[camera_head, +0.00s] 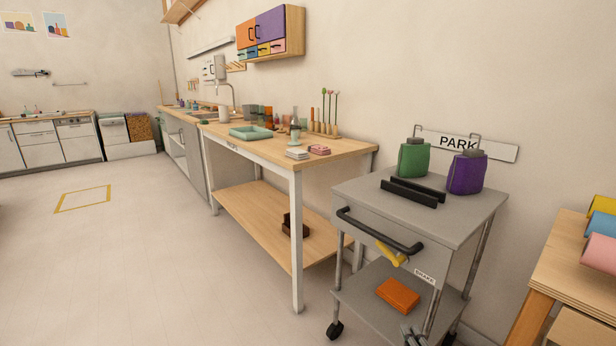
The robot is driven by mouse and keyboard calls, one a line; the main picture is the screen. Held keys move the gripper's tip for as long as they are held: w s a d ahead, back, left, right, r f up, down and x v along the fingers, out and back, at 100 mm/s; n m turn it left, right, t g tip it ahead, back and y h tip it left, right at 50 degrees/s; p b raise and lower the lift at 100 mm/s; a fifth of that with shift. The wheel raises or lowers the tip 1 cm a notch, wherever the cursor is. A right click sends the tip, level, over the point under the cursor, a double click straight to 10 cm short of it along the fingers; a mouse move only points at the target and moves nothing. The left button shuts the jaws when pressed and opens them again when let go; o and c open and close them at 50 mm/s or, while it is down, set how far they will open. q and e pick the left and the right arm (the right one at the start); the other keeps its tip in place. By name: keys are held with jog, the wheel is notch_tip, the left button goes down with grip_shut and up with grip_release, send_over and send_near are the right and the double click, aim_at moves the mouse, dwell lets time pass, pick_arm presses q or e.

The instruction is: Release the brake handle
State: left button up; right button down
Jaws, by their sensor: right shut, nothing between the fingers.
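The brake handle (392,255) is a yellow lever on the front of the grey cart (463,222), below the black push bar (378,231). It slants down to the right, beside a small label (424,275) that seems to read BRAKE. My right gripper (408,330) shows at the bottom edge, in front of the cart's lower shelf. It is shut and empty, below the handle and apart from it in the picture. My left gripper is not in view.
A green bottle (414,160), a purple bottle (467,174) and black rails (412,192) are on the cart top. An orange box (398,295) lies on its lower shelf. A workbench (297,235) stands left, a wooden unit (560,262) right. A PARK sign (500,151) hangs behind. Open floor lies left.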

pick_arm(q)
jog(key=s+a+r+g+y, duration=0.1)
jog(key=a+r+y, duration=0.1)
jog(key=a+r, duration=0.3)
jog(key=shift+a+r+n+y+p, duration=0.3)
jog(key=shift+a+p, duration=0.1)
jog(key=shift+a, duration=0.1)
pick_arm(e)
jog(key=s+a+f+m+g, duration=0.1)
jog(key=s+a+m+g, duration=0.2)
jog(key=s, duration=0.9)
jog(key=s+a+f+m+g+y, duration=0.1)
jog(key=s+a+f+m+g, duration=0.1)
jog(key=s+m+g, duration=0.8)
jog(key=shift+s+a+f+m, duration=0.2)
jog(key=shift+s+a+m, duration=0.7)
jog(key=shift+s, duration=0.2)
pick_arm(q)
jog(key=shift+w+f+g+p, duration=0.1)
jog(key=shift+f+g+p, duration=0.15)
jog(key=shift+p, duration=0.5)
pick_arm(e)
jog(key=shift+w+f, duration=0.2)
jog(key=shift+w, duration=0.05)
